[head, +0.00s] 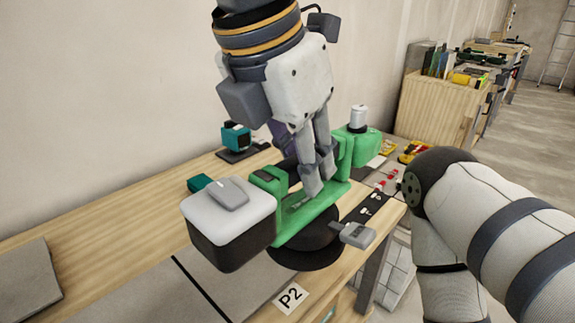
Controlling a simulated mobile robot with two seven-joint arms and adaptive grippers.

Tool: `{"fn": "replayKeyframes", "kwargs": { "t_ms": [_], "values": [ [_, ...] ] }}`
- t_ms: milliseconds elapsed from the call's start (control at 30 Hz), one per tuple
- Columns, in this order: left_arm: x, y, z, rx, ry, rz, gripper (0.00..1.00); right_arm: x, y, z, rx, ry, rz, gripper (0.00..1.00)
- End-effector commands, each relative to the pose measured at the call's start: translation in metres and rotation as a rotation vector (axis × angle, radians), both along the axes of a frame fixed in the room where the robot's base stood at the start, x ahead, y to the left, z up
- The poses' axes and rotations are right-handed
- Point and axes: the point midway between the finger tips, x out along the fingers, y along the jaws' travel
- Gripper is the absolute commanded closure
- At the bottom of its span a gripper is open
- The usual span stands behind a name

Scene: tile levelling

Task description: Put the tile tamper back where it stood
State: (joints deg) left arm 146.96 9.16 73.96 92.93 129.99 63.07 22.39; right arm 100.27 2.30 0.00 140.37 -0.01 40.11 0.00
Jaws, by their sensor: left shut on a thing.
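The tile tamper (292,228) is a green-framed tool with a grey-and-black block at its left end, a white-capped knob at its right end and a round black pad below. My left gripper (318,182) comes down from above and is shut on the green handle bar. The tamper is over the front of the wooden bench (110,225), just behind a white "P2" label (291,297). I cannot tell whether its pad touches the surface. My right arm shows at the right, but its gripper is out of view.
Grey tiles (135,292) lie on the bench front, with another (28,280) at far left. A teal-and-black tool (237,137) stands behind. A grey device (355,235) is beside the pad. Small red and yellow items (412,152) lie right. A wooden cabinet (437,108) stands beyond.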

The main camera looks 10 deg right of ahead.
Motion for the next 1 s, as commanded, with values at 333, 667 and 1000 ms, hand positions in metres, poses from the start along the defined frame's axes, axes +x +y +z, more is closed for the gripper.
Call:
{"fn": "replayKeyframes", "kwargs": {
  "t_ms": [333,667,1000],
  "values": [
    [0.000,-0.001,0.026,-0.005,-0.006,0.001,1.00,0.003,0.000,0.003,0.000,-0.012,0.000,0.60],
    [0.000,0.000,0.048,-0.004,-0.005,0.000,1.00,0.003,0.000,0.003,0.000,-0.012,0.000,0.60],
    [0.000,0.000,0.054,-0.003,-0.004,-0.001,1.00,0.003,0.000,0.003,0.000,-0.012,0.000,0.60]
  ]
}}
